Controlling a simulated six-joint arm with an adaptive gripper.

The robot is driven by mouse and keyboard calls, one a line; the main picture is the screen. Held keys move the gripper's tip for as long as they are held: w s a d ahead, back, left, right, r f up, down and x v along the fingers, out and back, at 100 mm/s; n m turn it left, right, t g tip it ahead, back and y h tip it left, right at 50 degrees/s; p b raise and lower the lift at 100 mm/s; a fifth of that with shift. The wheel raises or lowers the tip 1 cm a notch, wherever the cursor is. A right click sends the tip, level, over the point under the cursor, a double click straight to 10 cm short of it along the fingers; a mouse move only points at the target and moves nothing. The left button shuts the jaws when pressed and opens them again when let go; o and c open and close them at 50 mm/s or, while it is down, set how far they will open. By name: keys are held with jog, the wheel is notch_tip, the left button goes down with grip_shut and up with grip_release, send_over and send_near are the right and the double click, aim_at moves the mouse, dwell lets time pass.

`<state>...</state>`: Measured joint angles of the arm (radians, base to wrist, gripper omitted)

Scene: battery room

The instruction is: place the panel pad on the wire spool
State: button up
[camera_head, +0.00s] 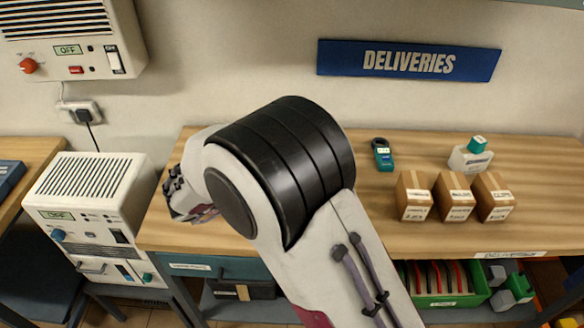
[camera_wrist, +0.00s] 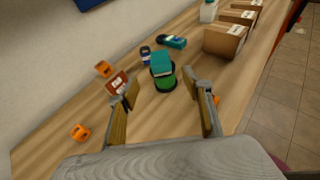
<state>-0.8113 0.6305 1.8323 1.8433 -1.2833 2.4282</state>
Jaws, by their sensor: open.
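A teal block (camera_wrist: 161,63), which looks like the panel pad, rests on a green spool with black rims (camera_wrist: 164,83), which looks like the wire spool, in the wrist view. The spool stands upright on the wooden bench. The block covers part of the spool's top and looks slightly tilted. My gripper (camera_wrist: 166,90) is open, its two fingers apart on either side of the view with the spool beyond and between them. Nothing is held. In the head view my arm hides the spool and block.
Orange cubes (camera_wrist: 103,68) and a red-brown box (camera_wrist: 118,82) lie left of the spool. A teal meter (camera_wrist: 173,41) and a small blue item (camera_wrist: 145,52) lie behind it. Cardboard boxes (camera_head: 414,195) stand to the right, near a white container (camera_head: 470,158). Bench (camera_head: 545,165) is clear at far right.

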dwell(0.4)
jog(key=w+r+n+t+y, duration=0.25)
jog(key=r+n+y, duration=0.25)
jog(key=r+n, duration=0.4)
jog(key=w+r+n+t+y, duration=0.2)
jog(key=w+r+n+y, duration=0.1)
jog(key=r+n+y, duration=0.45)
jog(key=s+d+r+n+g+y, duration=0.1)
jog(key=s+d+r+n+g, duration=0.2)
jog(key=s+n, duration=0.85)
jog(key=s+d+f+n+g+h, duration=0.2)
jog(key=s+d+f+n, duration=0.2)
jog(key=s+d+n, duration=0.4)
jog(key=s+d+f+n+g+h, duration=0.2)
jog(key=s+d+f+n, duration=0.3)
jog(key=s, duration=1)
jog(key=d+n+g, duration=0.1)
jog(key=d+n, duration=0.2)
jog(key=n, duration=0.1)
jog(key=shift+s+d+f, duration=0.15)
jog(key=shift+s+f, duration=0.05)
jog(key=shift+s, duration=0.2)
jog(key=shift+g, duration=0.25)
